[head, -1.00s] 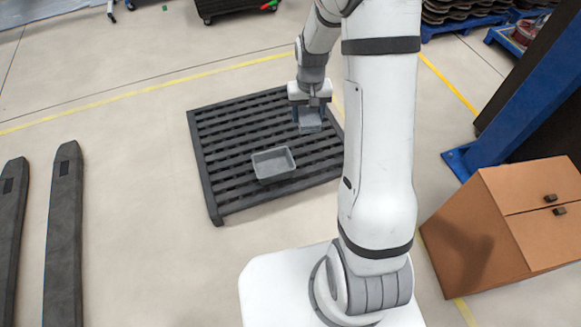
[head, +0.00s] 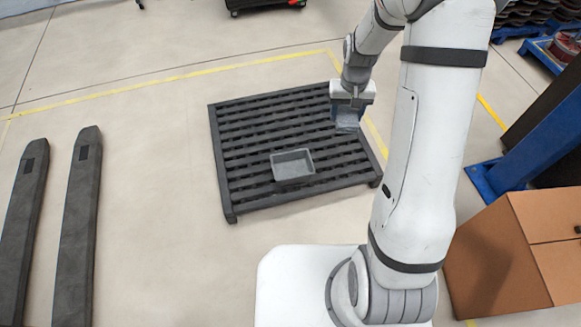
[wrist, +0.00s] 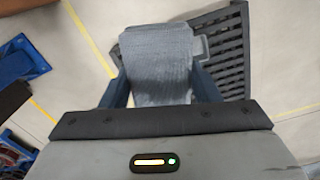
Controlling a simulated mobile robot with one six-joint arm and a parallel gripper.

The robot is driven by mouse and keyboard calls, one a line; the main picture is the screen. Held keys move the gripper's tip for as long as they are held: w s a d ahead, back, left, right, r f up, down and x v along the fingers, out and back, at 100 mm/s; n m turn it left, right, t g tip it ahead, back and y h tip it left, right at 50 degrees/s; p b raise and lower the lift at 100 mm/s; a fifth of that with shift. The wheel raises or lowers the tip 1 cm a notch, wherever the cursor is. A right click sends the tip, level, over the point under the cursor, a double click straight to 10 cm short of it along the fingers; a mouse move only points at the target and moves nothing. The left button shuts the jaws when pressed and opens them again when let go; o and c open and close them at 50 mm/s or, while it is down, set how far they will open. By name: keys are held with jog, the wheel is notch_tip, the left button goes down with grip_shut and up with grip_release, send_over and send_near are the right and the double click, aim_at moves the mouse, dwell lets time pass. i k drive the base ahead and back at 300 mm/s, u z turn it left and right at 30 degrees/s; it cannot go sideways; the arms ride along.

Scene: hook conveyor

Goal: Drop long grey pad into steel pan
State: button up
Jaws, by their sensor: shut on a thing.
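The long grey pad (wrist: 158,65) is between the fingers of my gripper (wrist: 160,90) in the wrist view, with a finger along each side. In the head view my gripper (head: 347,112) is shut on the pad (head: 346,123), which hangs below it over the right part of the black pallet. The steel pan (head: 292,166) is an open grey rectangular tray on the pallet, to the left of and nearer than the gripper. Its visible inside looks empty. In the wrist view a small part of the pan (wrist: 201,46) shows beyond the pad's right edge; the pad hides the rest.
The black slatted pallet (head: 245,150) lies on the floor, with bare slats around the pan. Two dark forks (head: 75,225) lie at the left. A brown cardboard box (head: 500,250) and a blue post (head: 545,120) stand at the right. The floor left of the pallet is clear.

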aim_at(292, 172)
jog(key=i, duration=0.85)
